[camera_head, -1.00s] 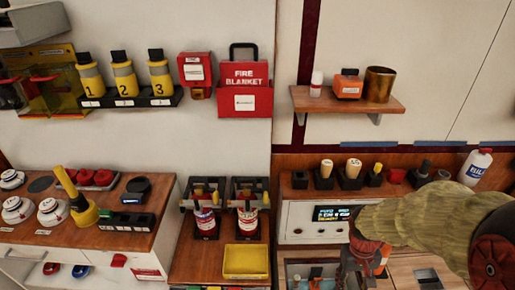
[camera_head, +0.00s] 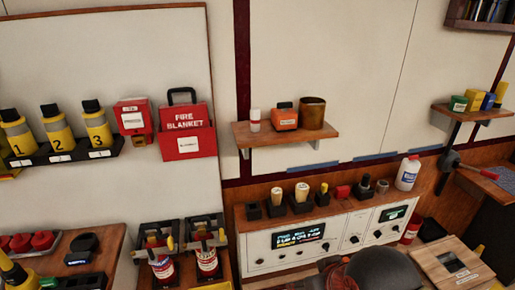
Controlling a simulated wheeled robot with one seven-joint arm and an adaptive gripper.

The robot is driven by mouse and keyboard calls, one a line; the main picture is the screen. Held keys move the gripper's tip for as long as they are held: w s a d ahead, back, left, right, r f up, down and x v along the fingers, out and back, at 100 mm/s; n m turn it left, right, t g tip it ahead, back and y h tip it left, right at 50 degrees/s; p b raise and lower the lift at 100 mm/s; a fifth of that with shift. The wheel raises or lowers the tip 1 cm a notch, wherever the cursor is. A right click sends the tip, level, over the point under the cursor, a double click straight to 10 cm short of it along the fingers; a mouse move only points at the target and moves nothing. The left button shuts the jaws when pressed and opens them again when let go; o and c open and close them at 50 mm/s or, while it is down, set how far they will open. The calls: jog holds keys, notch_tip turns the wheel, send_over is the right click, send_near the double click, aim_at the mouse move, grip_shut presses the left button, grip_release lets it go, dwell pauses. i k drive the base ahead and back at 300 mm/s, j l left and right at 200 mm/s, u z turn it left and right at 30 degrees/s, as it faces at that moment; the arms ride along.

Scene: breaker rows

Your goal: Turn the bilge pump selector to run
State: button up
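A white control panel (camera_head: 290,244) is set below a wooden ledge at the lower right of the head view. It carries a lit display (camera_head: 300,235) on its left part, a second small display (camera_head: 393,213) on its right part, and several small knobs, among them a knob (camera_head: 354,240) between the displays. I cannot read the labels, so I cannot tell which knob is the bilge pump selector. Part of my arm shows as a dark rounded shape at the bottom edge, in front of the panel's lower side. My gripper's fingers are not in view.
Small holders with handled tools (camera_head: 303,192) and a white bottle (camera_head: 408,172) stand on the ledge above the panel. A wooden shelf (camera_head: 270,137) hangs higher. Fire extinguishers (camera_head: 207,262) stand left of the panel. A wooden box (camera_head: 452,265) lies at the lower right.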

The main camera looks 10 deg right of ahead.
aim_at(326, 246)
jog(key=z, duration=0.8)
